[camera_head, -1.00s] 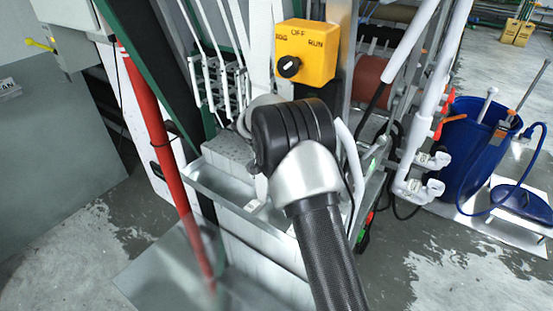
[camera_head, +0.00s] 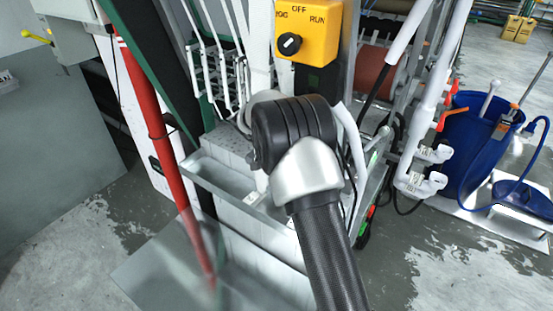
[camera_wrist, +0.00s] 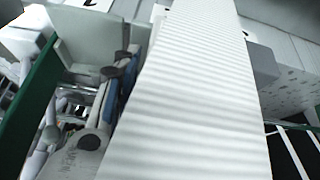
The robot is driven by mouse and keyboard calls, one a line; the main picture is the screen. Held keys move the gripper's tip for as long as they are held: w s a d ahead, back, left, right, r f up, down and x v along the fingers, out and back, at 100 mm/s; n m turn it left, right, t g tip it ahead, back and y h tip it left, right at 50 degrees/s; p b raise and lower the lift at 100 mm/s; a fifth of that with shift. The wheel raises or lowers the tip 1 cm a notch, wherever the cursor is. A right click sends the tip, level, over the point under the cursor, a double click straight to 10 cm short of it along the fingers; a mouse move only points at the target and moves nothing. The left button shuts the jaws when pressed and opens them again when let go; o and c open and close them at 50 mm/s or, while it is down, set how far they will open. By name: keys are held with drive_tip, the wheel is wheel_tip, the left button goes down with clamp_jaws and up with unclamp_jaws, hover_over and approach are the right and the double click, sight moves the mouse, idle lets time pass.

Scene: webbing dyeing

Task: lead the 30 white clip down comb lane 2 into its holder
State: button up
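In the wrist view a broad white ribbed webbing strip (camera_wrist: 190,100) runs from top to bottom through the middle and covers much of my gripper. Grey finger links (camera_wrist: 92,140) with dark joints and blue parts (camera_wrist: 125,85) show at its left edge; the fingertips are hidden. I cannot make out the 30 white clip. A pale plate (camera_wrist: 90,22) at the top left bears a cut-off black mark. In the head view my gripper is hidden behind my wrist. White rods and a rack (camera_head: 222,80) stand left of it; comb lane 2 and its holder cannot be told apart.
A yellow switch box (camera_head: 306,32) stands just above my wrist. A metal tray (camera_head: 222,176) lies left of it, beside a red post (camera_head: 150,120). White pipes (camera_head: 432,95) and a blue bucket (camera_head: 475,145) are at the right. The wrist view shows a green post (camera_wrist: 33,105) at left.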

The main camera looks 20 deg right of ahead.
drive_tip(key=shift+o, duration=1.1)
drive_tip(key=s+a+r+n+y+b, duration=0.1)
drive_tip(key=s+a+r, duration=0.3)
drive_tip(key=s+r, duration=0.35)
drive_tip(key=s+a+r+n+b, duration=0.1)
drive_tip(key=s+a+r+n, duration=0.15)
drive_tip(key=s+r, duration=0.5)
drive_tip(key=s+a+f+n+y+b, duration=0.1)
drive_tip(key=s+a+n, duration=0.1)
drive_tip(key=s, duration=0.7)
drive_tip(key=s+a+f+n+t+y+b, duration=0.1)
drive_tip(key=s+a+n+b, duration=0.1)
drive_tip(key=s, duration=0.8)
drive_tip(key=s+a+f+n+y+b, duration=0.1)
drive_tip(key=s+a+n, duration=0.3)
drive_tip(key=s, duration=0.6)
drive_tip(key=shift+y+b, duration=0.3)
drive_tip(key=shift+y, duration=0.2)
